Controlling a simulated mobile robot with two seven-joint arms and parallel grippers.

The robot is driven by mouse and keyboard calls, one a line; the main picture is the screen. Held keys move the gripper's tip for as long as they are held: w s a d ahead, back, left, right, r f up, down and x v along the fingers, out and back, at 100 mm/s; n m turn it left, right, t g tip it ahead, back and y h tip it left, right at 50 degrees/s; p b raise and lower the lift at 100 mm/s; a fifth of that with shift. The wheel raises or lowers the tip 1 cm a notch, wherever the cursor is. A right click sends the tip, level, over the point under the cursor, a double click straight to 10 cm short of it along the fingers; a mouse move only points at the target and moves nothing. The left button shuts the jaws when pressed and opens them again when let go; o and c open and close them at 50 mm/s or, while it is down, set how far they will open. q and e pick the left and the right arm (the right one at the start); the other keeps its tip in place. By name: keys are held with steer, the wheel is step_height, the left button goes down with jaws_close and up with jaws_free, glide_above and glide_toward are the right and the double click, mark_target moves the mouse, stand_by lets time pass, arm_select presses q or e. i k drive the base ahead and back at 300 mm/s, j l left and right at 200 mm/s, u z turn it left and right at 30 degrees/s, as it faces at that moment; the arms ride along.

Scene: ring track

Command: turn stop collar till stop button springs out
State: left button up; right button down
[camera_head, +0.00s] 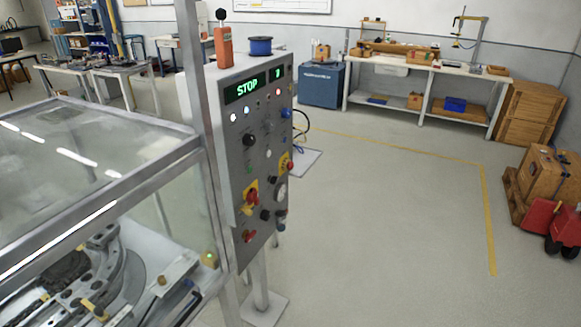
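A grey control panel (262,120) stands upright on a post in the middle left and is seen at a slant. Its green display (241,89) reads STOP. A red knob on a yellow plate (250,198) sits at the lower left of the panel face. A red button (249,236) sits below it near the bottom edge. Another yellow plate with red (285,162) is at the right edge. I cannot tell which of these is the stop button with its collar, or whether it is pressed in. Neither of my grippers is in view.
A clear-walled enclosure (100,160) with a metal frame fills the left, beside the panel. An orange device (223,46) and a blue spool (260,46) sit on the panel's top. A workbench (430,70) stands at the back. The floor right of the panel is open.

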mark_target(285, 161)
steer(key=i+u, duration=0.1)
steer(key=u, duration=0.5)
steer(key=i+l+u, duration=0.45)
steer(key=l, duration=0.15)
steer(key=l+u, duration=0.2)
steer(key=l, duration=0.15)
steer(key=i+l, duration=0.15)
steer(key=l, duration=0.2)
steer(key=i+l, duration=0.15)
steer(key=l, duration=0.25)
steer(key=i+l+u, duration=0.1)
steer(key=l, duration=0.25)
steer(key=i+l, duration=0.15)
steer(key=l, duration=0.25)
steer(key=i+l+u, duration=0.1)
steer(key=l, duration=0.3)
